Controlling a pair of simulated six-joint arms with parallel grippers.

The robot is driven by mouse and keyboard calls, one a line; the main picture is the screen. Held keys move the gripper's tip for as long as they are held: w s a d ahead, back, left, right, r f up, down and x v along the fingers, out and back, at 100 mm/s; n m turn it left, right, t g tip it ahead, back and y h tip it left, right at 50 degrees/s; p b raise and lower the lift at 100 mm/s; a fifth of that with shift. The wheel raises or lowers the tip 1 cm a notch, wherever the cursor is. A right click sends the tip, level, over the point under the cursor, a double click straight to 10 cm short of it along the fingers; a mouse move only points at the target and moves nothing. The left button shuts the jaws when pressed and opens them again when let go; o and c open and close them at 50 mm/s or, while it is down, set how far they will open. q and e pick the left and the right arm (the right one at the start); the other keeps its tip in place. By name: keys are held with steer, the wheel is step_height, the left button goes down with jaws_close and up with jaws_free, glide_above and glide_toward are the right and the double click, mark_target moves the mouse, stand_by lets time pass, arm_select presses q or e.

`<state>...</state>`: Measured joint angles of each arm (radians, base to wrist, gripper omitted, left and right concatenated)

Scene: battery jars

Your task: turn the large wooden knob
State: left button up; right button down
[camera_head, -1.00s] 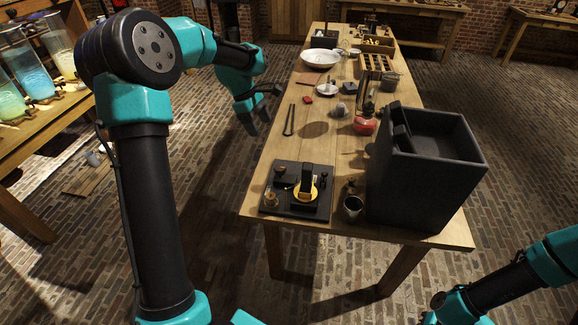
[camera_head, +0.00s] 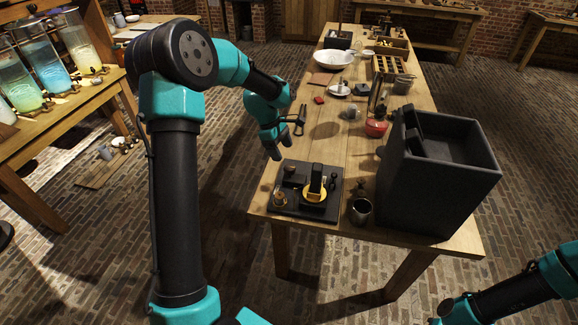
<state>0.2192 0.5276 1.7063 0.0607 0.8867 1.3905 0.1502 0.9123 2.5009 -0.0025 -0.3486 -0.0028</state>
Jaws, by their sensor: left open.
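A flat black board (camera_head: 300,208) lies on the near left of the wooden table and carries several small fittings. A dark brown knob (camera_head: 290,170) stands at its back left, and a small amber one (camera_head: 280,199) at its front left. I cannot tell surely which is the large wooden knob. A black lever on a yellow disc (camera_head: 315,194) stands between them and the board's right side. My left gripper (camera_head: 288,136) is open and empty, beyond the board at the table's left edge, apart from the knobs. My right gripper (camera_head: 437,316) is barely in view at the bottom; its jaws are unclear.
A metal cup (camera_head: 361,210) and a tall black box (camera_head: 436,190) stand right of the board. A red flask (camera_head: 376,127), a white bowl (camera_head: 333,59) and a wooden rack (camera_head: 390,64) are farther back. Glass jars of coloured liquid (camera_head: 46,62) stand on the left bench.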

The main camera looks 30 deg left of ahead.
mark_target(290, 167)
arm_select(q)
steer(key=x, duration=0.7)
steer(key=shift+d+f, duration=0.1)
steer(key=shift+f, duration=0.2)
steer(key=c, duration=0.9)
steer(key=shift+m, duration=0.5)
